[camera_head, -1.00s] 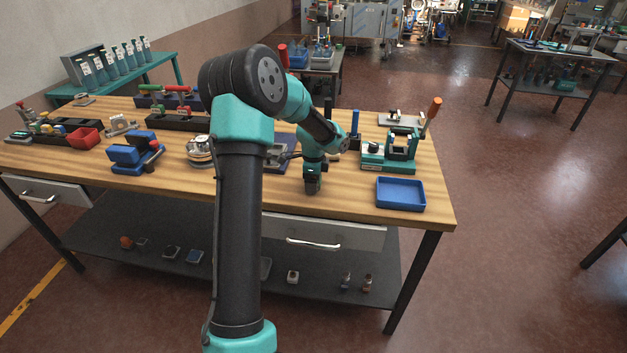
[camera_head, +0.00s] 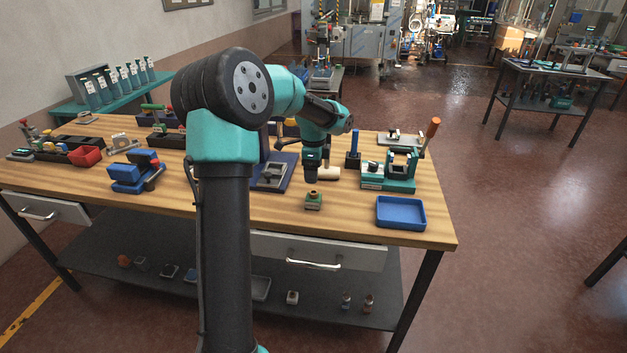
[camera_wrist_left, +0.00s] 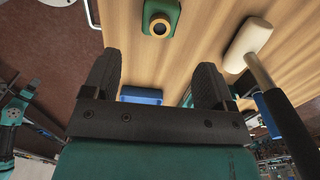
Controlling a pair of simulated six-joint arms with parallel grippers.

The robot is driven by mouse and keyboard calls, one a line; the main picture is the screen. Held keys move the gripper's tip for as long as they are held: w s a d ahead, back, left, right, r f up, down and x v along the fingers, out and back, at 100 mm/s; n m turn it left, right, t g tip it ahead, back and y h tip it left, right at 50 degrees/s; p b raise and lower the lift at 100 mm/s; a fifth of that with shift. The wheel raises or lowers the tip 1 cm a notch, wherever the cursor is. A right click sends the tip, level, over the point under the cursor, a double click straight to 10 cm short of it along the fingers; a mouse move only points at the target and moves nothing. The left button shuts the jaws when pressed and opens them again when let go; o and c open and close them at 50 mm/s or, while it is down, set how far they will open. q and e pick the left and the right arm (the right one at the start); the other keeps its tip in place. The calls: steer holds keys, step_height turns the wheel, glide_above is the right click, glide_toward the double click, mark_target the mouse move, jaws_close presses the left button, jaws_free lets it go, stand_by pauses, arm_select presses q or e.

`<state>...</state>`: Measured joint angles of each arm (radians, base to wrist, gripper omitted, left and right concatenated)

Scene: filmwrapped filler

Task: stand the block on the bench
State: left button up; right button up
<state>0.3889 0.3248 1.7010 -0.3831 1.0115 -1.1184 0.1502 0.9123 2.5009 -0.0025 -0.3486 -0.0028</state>
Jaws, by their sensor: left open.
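The block is probably the small green piece with a brass ring on top (camera_head: 313,201), on the bench (camera_head: 270,212) near its front edge. Its ringed face points up. In the left wrist view the green block (camera_wrist_left: 160,17) lies beyond the fingertips, clear of them. My left gripper (camera_head: 311,181) points down just above the block, with a small gap. In the wrist view the left gripper's fingers (camera_wrist_left: 156,78) are spread with nothing between them. My right gripper is not in view.
A blue tray (camera_head: 401,212) is at the bench's front right corner. A green fixture (camera_head: 389,182) stands behind it. A pale mallet head (camera_head: 328,173) lies close behind the gripper. A blue stand (camera_head: 130,176) is on the left. Bare wood lies around the block.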

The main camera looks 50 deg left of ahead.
arm_select(q)
steer(key=shift+r, duration=0.25)
stand_by(0.3)
